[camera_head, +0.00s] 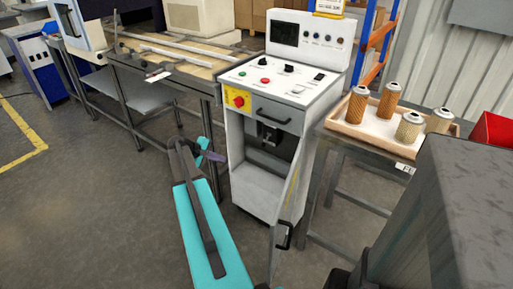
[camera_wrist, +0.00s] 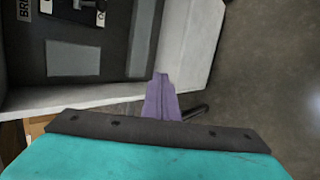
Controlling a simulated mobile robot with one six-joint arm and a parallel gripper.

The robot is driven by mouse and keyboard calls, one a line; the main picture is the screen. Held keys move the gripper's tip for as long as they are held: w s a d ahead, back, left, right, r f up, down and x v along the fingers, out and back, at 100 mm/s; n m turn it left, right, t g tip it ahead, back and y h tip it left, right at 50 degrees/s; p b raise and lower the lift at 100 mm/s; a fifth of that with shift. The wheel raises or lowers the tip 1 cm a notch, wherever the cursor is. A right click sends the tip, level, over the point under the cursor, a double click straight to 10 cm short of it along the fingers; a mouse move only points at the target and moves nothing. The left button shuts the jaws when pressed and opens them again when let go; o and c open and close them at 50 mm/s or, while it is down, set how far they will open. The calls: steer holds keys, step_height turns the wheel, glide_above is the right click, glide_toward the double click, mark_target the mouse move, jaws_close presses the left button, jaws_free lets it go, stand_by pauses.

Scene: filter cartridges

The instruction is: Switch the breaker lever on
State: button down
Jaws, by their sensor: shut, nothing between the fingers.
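The breaker (camera_head: 269,134) is a dark unit high inside the open front of the white machine cabinet (camera_head: 262,190). In the wrist view the breaker's dark lever (camera_wrist: 87,5) shows at the top left edge, partly cut off, beside a "BR…" label (camera_wrist: 25,10). I cannot tell whether the lever is up or down. My gripper (camera_head: 216,157) has purple fingers and is in front and to the left of the cabinet, apart from the lever. In the wrist view the fingers (camera_wrist: 161,98) are together and empty, near the cabinet's pale side wall.
The cabinet door (camera_head: 292,195) stands open on the right. A control panel (camera_head: 278,80) with knobs and a red switch on yellow (camera_head: 238,99) is above. A tray (camera_head: 373,138) of filter cartridges stands right; a workbench (camera_head: 170,68) is left. Floor in front is clear.

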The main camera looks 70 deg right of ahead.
steer(key=s+d+r+m+g+h, duration=0.1)
steer(key=s+d+r, duration=0.4)
steer(key=d+r, duration=0.2)
steer(key=d+b, duration=0.1)
steer(key=d, duration=0.1)
steer(key=shift+s+d, duration=0.35)
steer(key=shift+s, duration=0.05)
steer(key=shift+d, duration=0.1)
steer(key=x, duration=1)
steer(key=shift+s+a+r, duration=0.45)
steer(key=shift+s+a, duration=0.25)
steer(key=shift+s+a+r, duration=0.4)
steer(key=shift+s+a, duration=0.3)
